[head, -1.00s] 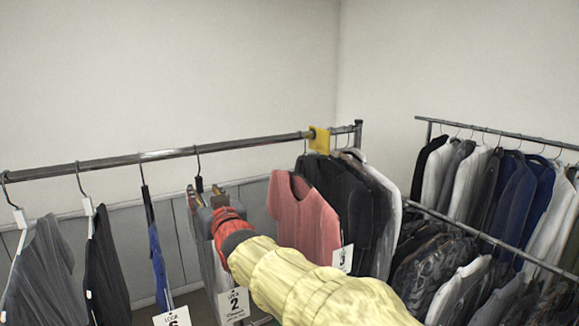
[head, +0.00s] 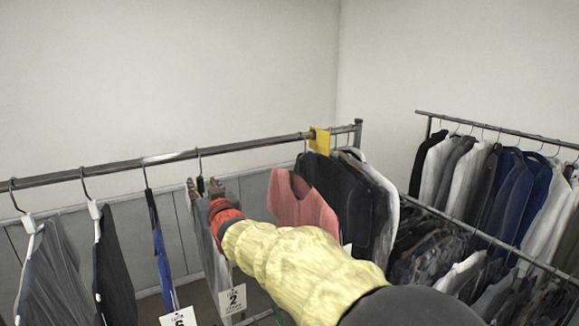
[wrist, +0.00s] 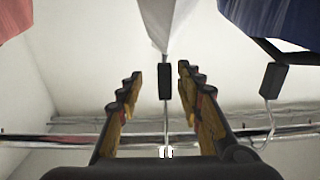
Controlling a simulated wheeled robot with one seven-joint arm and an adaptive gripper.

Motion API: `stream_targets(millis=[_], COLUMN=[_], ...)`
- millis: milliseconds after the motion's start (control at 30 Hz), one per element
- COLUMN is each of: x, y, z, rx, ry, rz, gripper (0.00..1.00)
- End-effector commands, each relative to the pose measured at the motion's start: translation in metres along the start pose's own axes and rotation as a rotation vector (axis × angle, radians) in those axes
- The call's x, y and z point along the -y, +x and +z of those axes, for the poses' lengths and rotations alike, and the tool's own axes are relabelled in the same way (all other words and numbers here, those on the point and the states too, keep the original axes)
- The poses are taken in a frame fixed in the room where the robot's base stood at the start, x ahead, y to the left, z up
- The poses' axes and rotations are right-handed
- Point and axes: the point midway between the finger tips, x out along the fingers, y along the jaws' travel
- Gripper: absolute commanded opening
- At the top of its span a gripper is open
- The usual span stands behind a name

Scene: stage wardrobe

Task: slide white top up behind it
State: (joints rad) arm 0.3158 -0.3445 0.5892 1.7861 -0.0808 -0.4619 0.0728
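The white top (head: 213,262), light grey in this light, hangs on the rail with a "LOOK 2" tag (head: 232,299). My gripper (head: 205,187) is at its hanger, just below the rail, and my arm hides part of the top. In the wrist view, which shows the rail at the bottom, my gripper (wrist: 160,82) is open. Its two fingers stand either side of the black hanger neck (wrist: 165,81), with a gap on each side. The pale tip of the white top (wrist: 162,22) shows above it.
The rail (head: 100,172) has a yellow divider (head: 319,140) to the right, with a pink top (head: 300,203) and dark garments beside it. A blue garment (head: 161,248) hangs left of my gripper. Bare rail lies between the white top's hook and the divider.

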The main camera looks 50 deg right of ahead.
Motion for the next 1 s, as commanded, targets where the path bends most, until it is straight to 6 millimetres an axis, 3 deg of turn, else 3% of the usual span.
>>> stream_targets(millis=[1000], x=[-0.075], y=[-0.001], z=[0.000], rx=[0.001], ry=[-0.001], rz=[0.002], gripper=[0.36])
